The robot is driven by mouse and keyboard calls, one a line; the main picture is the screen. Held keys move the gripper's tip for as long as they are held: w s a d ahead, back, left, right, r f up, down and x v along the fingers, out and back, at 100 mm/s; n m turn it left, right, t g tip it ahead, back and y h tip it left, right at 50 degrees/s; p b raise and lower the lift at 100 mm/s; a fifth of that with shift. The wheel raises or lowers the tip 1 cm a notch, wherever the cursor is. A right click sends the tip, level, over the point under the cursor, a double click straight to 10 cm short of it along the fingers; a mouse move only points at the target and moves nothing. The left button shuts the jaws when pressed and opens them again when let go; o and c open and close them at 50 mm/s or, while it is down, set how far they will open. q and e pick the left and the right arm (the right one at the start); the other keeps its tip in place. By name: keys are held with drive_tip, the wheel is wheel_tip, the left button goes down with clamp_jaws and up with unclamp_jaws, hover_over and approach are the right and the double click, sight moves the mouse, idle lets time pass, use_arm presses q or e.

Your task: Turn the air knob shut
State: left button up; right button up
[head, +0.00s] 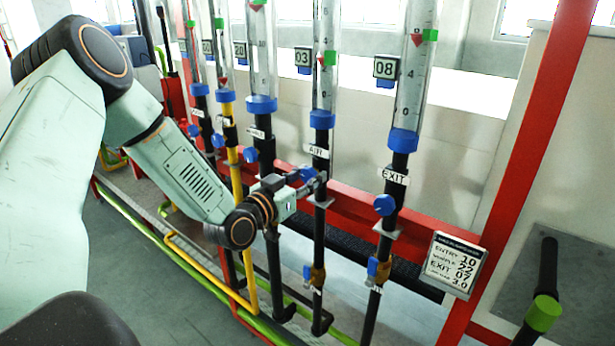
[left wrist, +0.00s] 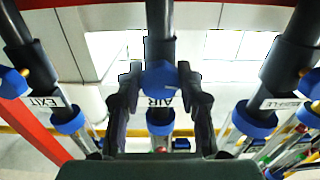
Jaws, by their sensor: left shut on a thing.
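The air knob is a blue knob (head: 307,174) on the black pipe labelled AIR (head: 316,151), under a clear flow tube (head: 325,70). The tube's red pointer and green marker sit close together. My left gripper (head: 314,183) reaches in from the left at the knob. In the left wrist view the blue knob (left wrist: 161,80) lies between the two dark fingers of my left gripper (left wrist: 160,90), which is shut on it. The fingers partly hide the knob in the head view. My right gripper is not in view.
The EXIT pipe with its blue knob (head: 384,205) stands close on the right. More pipes and knobs, including a yellow pipe (head: 232,140), stand on the left. A red rail (head: 430,228) runs behind. A settings sign (head: 453,266) hangs at right.

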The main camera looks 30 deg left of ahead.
use_arm(q)
drive_tip(key=shift+r, duration=0.1)
drive_tip(key=m+p, duration=0.3)
drive_tip(key=m, duration=0.1)
drive_tip(key=shift+m, duration=0.4)
drive_tip(key=m+p, duration=0.3)
drive_tip(key=m, duration=0.2)
drive_tip(key=shift+m, duration=0.3)
drive_tip(key=shift+m+p, duration=0.6)
drive_tip(key=shift+m, duration=2.1)
drive_tip(key=o, duration=1.2)
